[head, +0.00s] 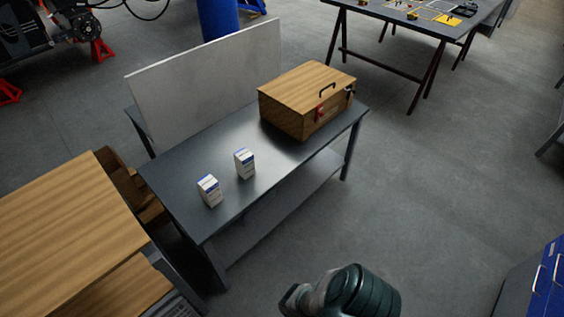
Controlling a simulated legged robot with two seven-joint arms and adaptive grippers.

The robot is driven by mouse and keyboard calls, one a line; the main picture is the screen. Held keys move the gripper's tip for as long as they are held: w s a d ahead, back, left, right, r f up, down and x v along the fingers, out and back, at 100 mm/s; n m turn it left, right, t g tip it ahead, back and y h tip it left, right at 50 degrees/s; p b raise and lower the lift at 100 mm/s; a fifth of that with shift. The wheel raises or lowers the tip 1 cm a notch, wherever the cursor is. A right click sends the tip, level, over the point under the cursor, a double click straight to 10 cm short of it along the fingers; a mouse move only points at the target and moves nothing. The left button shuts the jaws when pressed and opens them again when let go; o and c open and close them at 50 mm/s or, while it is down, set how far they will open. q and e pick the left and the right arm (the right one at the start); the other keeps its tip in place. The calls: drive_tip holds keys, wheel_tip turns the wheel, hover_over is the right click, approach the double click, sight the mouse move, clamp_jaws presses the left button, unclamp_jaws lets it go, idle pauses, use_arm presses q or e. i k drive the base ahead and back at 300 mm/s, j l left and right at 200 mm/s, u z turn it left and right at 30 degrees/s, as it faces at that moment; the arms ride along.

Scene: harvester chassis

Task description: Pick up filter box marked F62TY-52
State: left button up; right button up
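Two small white boxes with blue tops stand upright and apart on a dark metal workbench (262,190). The left filter box (209,190) is nearer the bench's front left corner. The right filter box (245,163) stands a little further back. Their printed marks are too small to read, so I cannot tell which is F62TY-52. Neither of my grippers can be made out in the head view.
A wooden case (290,106) with a dark handle sits at the bench's right end. A pale upright panel (205,85) lines its back. A wood-topped cabinet (65,230) stands left. A dark green rounded shape (360,293), unclear what, is at the bottom. Floor right of the bench is clear.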

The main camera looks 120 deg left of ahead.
sight(244, 160)
drive_tip(key=u, duration=4.3)
drive_tip(key=i+l+z, duration=0.1)
